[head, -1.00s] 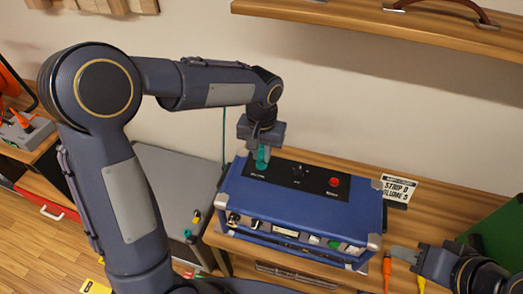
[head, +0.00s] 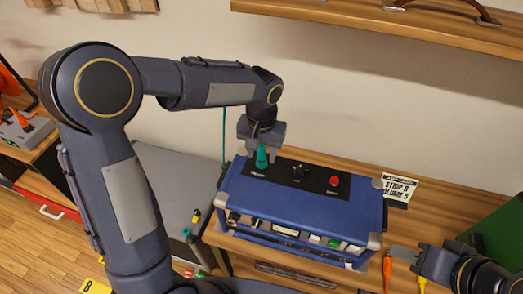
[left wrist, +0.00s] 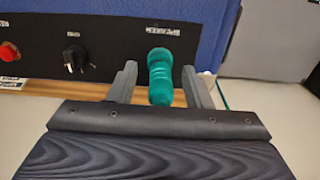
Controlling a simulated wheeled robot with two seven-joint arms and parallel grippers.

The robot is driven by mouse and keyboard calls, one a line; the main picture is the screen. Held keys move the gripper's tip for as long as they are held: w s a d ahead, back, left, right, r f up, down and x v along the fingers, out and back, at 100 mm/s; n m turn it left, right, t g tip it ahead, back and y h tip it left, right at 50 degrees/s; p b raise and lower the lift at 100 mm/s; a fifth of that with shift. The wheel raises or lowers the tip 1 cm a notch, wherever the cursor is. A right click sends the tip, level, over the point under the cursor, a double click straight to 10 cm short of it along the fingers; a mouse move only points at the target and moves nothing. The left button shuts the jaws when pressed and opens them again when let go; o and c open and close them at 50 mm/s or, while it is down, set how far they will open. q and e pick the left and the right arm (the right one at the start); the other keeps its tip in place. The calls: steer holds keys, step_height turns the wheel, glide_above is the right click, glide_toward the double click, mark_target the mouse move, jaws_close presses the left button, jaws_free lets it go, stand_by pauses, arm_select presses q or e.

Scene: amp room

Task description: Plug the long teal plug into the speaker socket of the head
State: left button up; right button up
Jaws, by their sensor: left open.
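The teal plug (head: 261,158) stands upright on the black top panel of the blue amp head (head: 291,214), at the panel's left end in the head view. My left gripper (head: 263,147) is open just above and around the plug, with a gap on each side between fingers and plug. My right gripper (head: 406,254) is at the lower right, apart from the amp head; its jaw opening is unclear.
The panel has a black knob (head: 299,170) and a red button (head: 334,181). A sign card (head: 399,187) stands behind the amp's right end. Orange (head: 387,270) and yellow (head: 421,283) plugs are near my right gripper. A wooden shelf (head: 380,22) hangs above.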

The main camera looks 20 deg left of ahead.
arm_select(q)
steer(key=shift+r, duration=0.1)
step_height(320, 180, up, 7)
steer(key=shift+f+b, duration=0.1)
steer(key=shift+b, duration=0.25)
steer(key=shift+s+r, duration=0.1)
steer(key=shift+r, duration=0.4)
steer(key=s+a+f+n+t+h, duration=0.1)
steer(key=s+a+t+h, duration=0.1)
steer(key=s, duration=0.9)
steer(key=s+a+n+t+h, duration=0.1)
steer(key=s+a+t, duration=0.2)
steer(key=s, duration=0.8)
steer(key=shift+a+f+t+h, duration=0.3)
steer(key=shift+a+f+h, duration=0.1)
steer(key=shift+a, duration=0.85)
